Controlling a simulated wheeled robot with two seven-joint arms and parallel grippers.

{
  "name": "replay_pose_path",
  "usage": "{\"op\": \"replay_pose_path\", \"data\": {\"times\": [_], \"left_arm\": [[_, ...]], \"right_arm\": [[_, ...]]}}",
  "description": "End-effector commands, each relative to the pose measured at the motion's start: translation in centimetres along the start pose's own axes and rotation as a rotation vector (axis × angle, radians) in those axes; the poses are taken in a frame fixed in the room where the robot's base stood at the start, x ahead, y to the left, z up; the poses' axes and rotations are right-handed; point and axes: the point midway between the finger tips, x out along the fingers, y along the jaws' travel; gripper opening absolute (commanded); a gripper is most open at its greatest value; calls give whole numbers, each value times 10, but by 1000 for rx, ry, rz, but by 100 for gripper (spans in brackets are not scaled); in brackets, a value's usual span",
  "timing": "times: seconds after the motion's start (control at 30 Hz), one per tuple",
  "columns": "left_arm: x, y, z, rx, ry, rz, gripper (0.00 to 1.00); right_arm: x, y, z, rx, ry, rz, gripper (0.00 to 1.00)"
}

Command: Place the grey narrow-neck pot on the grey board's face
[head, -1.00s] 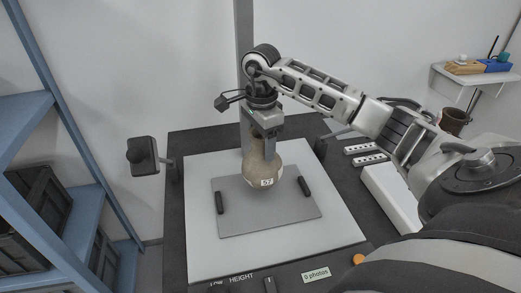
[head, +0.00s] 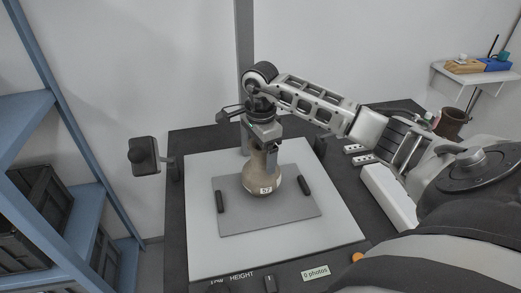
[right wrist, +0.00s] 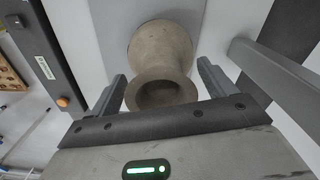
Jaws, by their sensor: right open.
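The board lies flat on a larger white panel. My right gripper (head: 263,150) is above the pot, pointing down, with its fingers at the neck. In the right wrist view the pot (right wrist: 161,48) shows its round open mouth, and my right gripper (right wrist: 164,88) is open with one finger on each side of it, with gaps visible. The pot's underside is hidden. My left gripper is not in view.
Two black bars (head: 219,202) (head: 304,186) lie on the board, left and right of the pot. A dark boxy device on an arm (head: 143,156) stands at left. Blue shelving (head: 100,200) is far left. A dark brown vessel (head: 451,121) stands at right behind my arm.

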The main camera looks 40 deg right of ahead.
Motion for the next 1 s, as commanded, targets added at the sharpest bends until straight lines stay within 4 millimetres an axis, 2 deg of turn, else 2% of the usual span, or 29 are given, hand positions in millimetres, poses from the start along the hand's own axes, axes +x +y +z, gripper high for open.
{"op": "replay_pose_path", "data": {"times": [0.17,0.5,0.63,0.8,1.0], "left_arm": [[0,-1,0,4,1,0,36],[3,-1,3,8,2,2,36],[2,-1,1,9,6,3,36],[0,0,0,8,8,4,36],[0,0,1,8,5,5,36]], "right_arm": [[-16,-1,0,-1,-1,-5,83],[-88,-1,0,0,-1,-6,83],[-108,-1,0,0,-1,-4,83],[-121,0,0,0,-1,-1,83],[-122,0,0,0,0,0,83]]}}
